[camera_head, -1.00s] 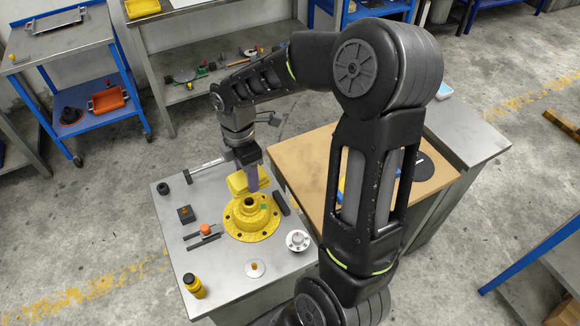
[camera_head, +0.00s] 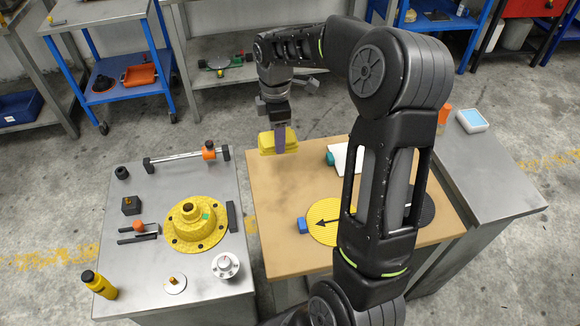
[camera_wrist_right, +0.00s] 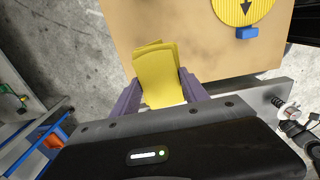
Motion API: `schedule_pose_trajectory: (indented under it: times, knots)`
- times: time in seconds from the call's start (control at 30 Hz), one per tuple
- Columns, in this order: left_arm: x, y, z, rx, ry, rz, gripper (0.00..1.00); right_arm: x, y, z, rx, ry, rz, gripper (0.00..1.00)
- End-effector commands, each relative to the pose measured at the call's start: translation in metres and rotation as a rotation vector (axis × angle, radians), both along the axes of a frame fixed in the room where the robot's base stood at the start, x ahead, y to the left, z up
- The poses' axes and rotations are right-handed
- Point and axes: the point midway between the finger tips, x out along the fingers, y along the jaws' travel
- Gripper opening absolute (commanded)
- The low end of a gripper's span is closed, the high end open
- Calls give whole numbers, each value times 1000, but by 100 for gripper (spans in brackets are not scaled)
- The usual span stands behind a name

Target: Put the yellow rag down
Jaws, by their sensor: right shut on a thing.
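The yellow rag (camera_head: 284,142) is folded and hangs in my right gripper (camera_head: 280,138). It is at the far left corner of the tan board-topped table (camera_head: 285,245); from the head I cannot tell whether it touches the top. In the right wrist view the rag (camera_wrist_right: 158,72) sits between the two purple fingers of my right gripper (camera_wrist_right: 160,100), with the table edge beside it. My left gripper is not in view.
A yellow ribbed disc (camera_head: 325,232) with a black arrow, a blue block (camera_head: 302,225) and a white sheet (camera_head: 345,160) are on the tan top. The grey table (camera_head: 145,285) at left carries a yellow flanged part (camera_head: 194,225). The tan top's left part is clear.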

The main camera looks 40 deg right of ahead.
Motion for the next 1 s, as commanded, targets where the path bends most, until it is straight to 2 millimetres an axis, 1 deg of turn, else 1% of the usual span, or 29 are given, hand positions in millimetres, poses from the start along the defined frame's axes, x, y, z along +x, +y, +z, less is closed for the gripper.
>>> schedule_pose_trajectory:
  times: [0.37,0.43,0.57,0.7,0.8,0.9,1.0]
  knots:
    - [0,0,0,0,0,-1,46,-3,1,1,4,11,-5,7]
    - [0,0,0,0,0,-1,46,-3,1,-1,5,13,-5,7]
    - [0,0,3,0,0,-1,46,-4,1,-17,5,18,-4,7]
    - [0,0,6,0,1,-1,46,-4,1,-42,5,18,-4,7]
    - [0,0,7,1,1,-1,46,-3,1,-56,5,15,-5,7]
    - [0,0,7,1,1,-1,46,-3,1,-62,5,12,-5,7]
    - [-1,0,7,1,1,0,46,-2,1,-62,4,11,-5,7]
